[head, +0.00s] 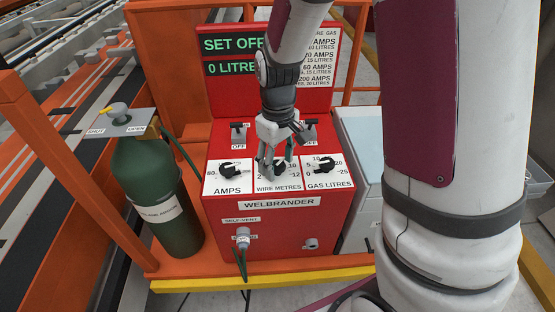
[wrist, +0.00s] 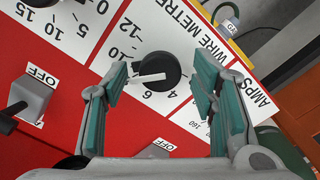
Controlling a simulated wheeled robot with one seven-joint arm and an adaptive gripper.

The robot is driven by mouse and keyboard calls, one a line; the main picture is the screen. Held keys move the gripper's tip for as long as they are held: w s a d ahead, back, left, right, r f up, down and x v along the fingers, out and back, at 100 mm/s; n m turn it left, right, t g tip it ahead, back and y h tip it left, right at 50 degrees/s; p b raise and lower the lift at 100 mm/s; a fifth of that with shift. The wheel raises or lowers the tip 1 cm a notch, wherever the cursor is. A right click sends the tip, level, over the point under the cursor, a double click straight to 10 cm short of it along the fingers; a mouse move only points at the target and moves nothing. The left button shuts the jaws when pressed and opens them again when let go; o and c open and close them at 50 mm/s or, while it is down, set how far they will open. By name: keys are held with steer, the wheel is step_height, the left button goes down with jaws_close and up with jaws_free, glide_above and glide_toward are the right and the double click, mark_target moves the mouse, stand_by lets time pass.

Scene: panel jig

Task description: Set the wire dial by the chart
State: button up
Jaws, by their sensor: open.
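The wire metres dial is a black knob (wrist: 158,71) with a white pointer, in the middle of the wrist view. Its pointer aims left, between the printed 6 and 10; no number shows clearly at its tip. My gripper (wrist: 159,68) is open, with one finger on each side of the knob; I cannot tell whether they touch it. In the head view my gripper (head: 277,168) is over the middle dial plate (head: 278,185) and hides most of the knob. The white chart (head: 321,60) stands on the red back panel, its left part hidden by my arm.
The amps dial (head: 229,171) and gas litres dial (head: 324,165) flank the wire dial closely. Switches marked OFF (head: 238,134) sit above. The green display (head: 232,46) reads SET OFF and 0 litres. A green gas cylinder (head: 155,185) stands left.

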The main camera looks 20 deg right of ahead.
mark_target(278, 165)
steer(key=c, duration=1.2)
steer(key=shift+m+p, duration=0.75)
steer(key=shift+m, duration=1.25)
steer(key=o, duration=1.2)
step_height(278, 165, up, 12)
steer(key=shift+r, duration=0.1)
